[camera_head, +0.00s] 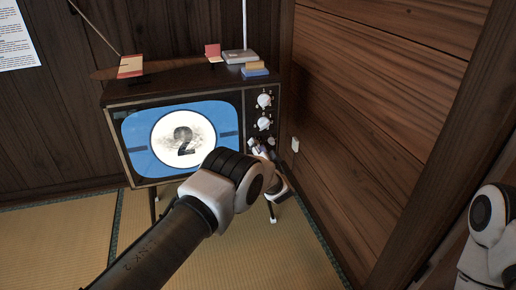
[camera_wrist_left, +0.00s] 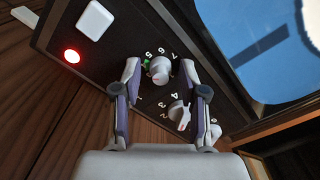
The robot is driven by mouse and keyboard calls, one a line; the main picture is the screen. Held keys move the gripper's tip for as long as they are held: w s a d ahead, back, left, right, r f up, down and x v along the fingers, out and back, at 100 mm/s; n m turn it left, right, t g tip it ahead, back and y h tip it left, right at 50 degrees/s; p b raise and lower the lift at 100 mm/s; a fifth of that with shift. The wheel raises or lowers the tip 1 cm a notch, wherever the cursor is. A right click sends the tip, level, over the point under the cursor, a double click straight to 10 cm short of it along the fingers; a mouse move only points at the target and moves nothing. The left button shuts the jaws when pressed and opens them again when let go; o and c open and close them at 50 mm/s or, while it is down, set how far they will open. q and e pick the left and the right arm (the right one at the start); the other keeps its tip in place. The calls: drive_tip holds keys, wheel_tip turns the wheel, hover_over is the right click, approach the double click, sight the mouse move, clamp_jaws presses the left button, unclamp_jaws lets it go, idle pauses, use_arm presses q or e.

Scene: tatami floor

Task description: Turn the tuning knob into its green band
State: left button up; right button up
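The television (camera_head: 180,95) stands in the corner, its control panel at the right of the lit screen. In the left wrist view a pale round knob (camera_wrist_left: 160,70) has numbers around it and a small green band (camera_wrist_left: 147,63) near the 5. My left gripper (camera_wrist_left: 160,72) is open, one finger on each side of this knob, with a visible gap to each finger. In the head view my left gripper (camera_head: 262,150) is at the lower part of the panel and hides some of it. My right gripper is out of view.
Another knob with a pointer (camera_wrist_left: 179,114) lies close to the right finger. A red light (camera_wrist_left: 71,56) and a white block (camera_wrist_left: 95,20) are on the panel. The wooden wall (camera_head: 360,120) rises close to the right of the television. Items lie on its top.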

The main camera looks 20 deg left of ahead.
use_arm(q)
drive_tip(key=v, duration=0.7)
drive_tip(key=shift+s+d, duration=0.15)
drive_tip(key=shift+s, duration=0.05)
